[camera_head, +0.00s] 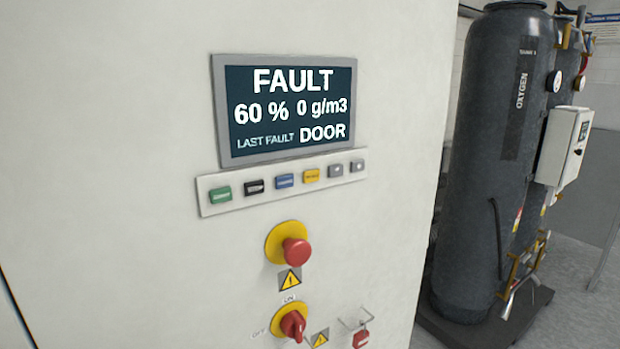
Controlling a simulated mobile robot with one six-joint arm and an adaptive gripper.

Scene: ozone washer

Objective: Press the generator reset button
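The generator cabinet (140,120) has a pale front that fills the left and middle of the view. Its display (290,128) reads FAULT, 60 %, 0 g/m3, LAST FAULT DOOR. Below it is a pale button strip (238,191). From left to right it carries a green button (220,194), a black button (255,187), a blue button (285,180), a yellow button (312,174) and two grey buttons (336,170) (357,166). The labels on them are too small to read, so I cannot tell which is reset. My gripper is not in view.
A red mushroom button (296,252) on a yellow base sticks out below the strip. Under it is a red rotary switch (292,325), with a red padlock (360,339) to its right. A dark oxygen tank (480,200) stands right of the cabinet. Nothing blocks the strip.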

